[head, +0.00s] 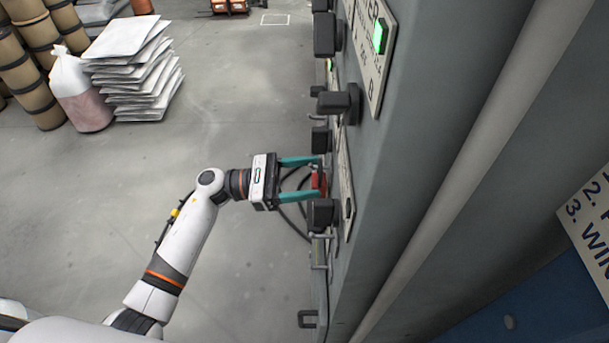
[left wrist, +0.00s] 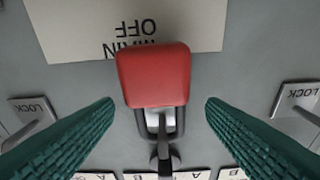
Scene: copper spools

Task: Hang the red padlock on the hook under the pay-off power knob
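The red padlock (left wrist: 153,75) hangs at a hook (left wrist: 165,158) on the grey panel, its dark shackle around the hook, in the left wrist view. In the head view the padlock (head: 319,181) is a small red patch at the panel face. My left gripper (head: 318,177) is open, its teal fingers on either side of the padlock with gaps visible in the left wrist view. Other hooks with LOCK labels stand left (left wrist: 28,128) and right (left wrist: 302,108). I cannot tell which knob is the pay-off power knob. My right gripper is out of view.
Black knobs (head: 321,214) (head: 335,103) and handles stick out along the cabinet face. A MAIN OFF plate (left wrist: 75,25) appears upside down by the padlock. Dark cables hang behind the gripper. The floor (head: 240,90) to the left is open; sacks (head: 132,70) and drums stand far off.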

